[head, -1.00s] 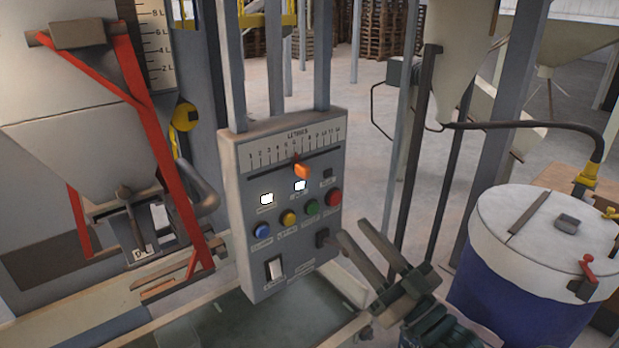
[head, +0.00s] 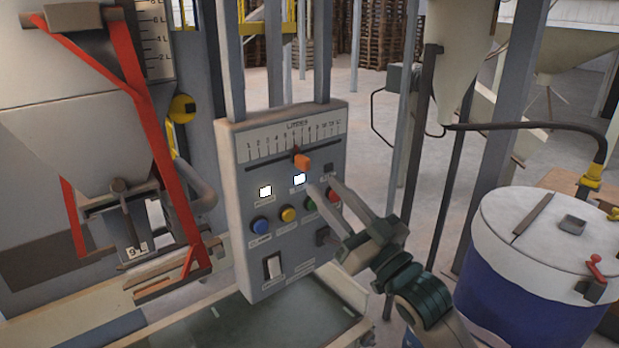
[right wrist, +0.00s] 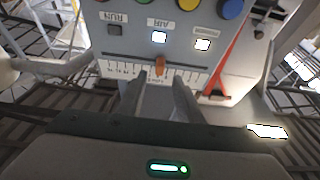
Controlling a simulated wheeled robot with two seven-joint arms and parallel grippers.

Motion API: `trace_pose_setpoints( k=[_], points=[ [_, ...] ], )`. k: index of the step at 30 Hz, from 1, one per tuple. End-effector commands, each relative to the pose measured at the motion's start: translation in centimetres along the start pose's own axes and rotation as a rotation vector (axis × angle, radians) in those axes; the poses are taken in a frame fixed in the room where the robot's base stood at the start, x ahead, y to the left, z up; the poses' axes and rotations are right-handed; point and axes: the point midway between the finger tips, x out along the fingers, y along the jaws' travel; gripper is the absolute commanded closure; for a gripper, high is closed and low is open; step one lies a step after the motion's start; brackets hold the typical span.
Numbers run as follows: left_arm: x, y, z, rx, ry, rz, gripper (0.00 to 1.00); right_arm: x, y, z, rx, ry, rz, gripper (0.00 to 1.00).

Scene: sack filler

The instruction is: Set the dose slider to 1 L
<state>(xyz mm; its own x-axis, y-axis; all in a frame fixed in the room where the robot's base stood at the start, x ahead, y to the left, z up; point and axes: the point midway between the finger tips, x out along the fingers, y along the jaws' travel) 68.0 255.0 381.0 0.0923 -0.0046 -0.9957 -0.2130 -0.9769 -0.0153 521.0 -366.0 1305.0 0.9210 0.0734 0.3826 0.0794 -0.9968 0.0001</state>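The dose slider has an orange knob (head: 302,162) on a dark horizontal slot below a numbered litre scale (head: 290,138) on the grey control panel (head: 240,210). The knob stands near the middle of the scale, around 6 to 7; the small numbers are hard to read. My right gripper (head: 321,184) is in front of the panel, its fingertips just below and right of the knob in the head view. In the right wrist view, the panel appears upside down and the knob (right wrist: 160,66) shows between the open fingers (right wrist: 159,80); contact cannot be told. My left gripper is out of view.
A hopper with red arms (head: 130,80) stands at left. A blue drum with a white lid (head: 530,250) stands at right.

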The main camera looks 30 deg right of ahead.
Motion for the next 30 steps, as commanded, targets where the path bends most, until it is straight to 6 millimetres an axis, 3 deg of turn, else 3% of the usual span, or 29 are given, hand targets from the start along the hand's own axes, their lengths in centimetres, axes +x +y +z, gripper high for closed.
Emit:
trace_pose_setpoints(
  k=[4,16,30],
  points=[
    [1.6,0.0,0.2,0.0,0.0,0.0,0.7,1.0,0.0,0.1,-0.002,0.004,0.0,0.67],
    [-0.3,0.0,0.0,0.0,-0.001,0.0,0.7,6.1,0.0,-0.3,0.0,0.0,0.001,0.67],
    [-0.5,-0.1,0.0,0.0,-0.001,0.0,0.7,6.9,0.0,-0.1,-0.001,0.0,0.001,0.7]
  ],
)
